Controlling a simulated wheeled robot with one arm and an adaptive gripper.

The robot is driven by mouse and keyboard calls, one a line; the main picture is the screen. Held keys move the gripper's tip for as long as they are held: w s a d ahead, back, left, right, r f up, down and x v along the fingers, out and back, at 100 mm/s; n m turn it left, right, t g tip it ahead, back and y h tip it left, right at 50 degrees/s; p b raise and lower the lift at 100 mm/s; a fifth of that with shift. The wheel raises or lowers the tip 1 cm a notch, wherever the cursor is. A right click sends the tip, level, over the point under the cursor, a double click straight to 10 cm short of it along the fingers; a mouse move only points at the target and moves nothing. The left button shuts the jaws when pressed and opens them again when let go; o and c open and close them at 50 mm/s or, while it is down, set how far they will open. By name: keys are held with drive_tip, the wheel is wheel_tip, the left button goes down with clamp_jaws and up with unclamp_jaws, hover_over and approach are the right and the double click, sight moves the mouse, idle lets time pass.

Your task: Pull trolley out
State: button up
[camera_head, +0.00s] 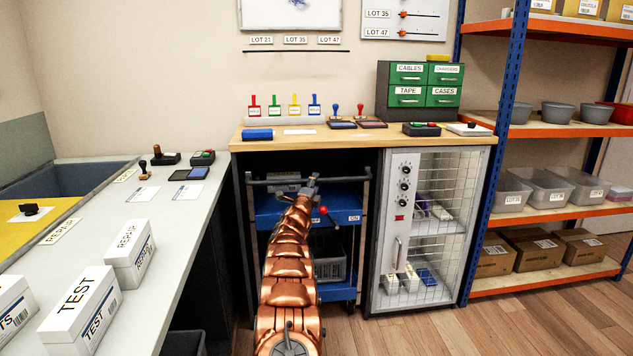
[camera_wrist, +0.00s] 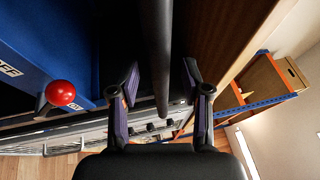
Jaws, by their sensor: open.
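The blue trolley (camera_head: 340,200) stands under the wooden bench, in the bay left of a grey wire-fronted cabinet. Its dark handle bar (camera_head: 354,178) runs across the top front. My gripper (camera_head: 313,180) is at this bar, right of its middle. In the wrist view my gripper (camera_wrist: 160,80) is open, and the handle bar (camera_wrist: 163,45) runs between its two fingers, with gaps showing on both sides. A red-knobbed lever (camera_head: 323,209) is on the trolley front; its knob (camera_wrist: 61,93) shows large at left in the wrist view. My arm hides part of the trolley.
The wire-fronted cabinet (camera_head: 398,260) stands close right of the trolley. The grey counter (camera_head: 172,225) with white boxes is at left. The wooden bench top (camera_head: 300,141) is overhead. Wooden floor (camera_head: 415,330) is clear at the front right.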

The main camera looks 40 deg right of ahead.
drive_tip(key=shift+p+x, duration=0.5)
drive_tip(key=shift+x, duration=0.7)
drive_tip(key=shift+d, duration=0.1)
clamp_jaws()
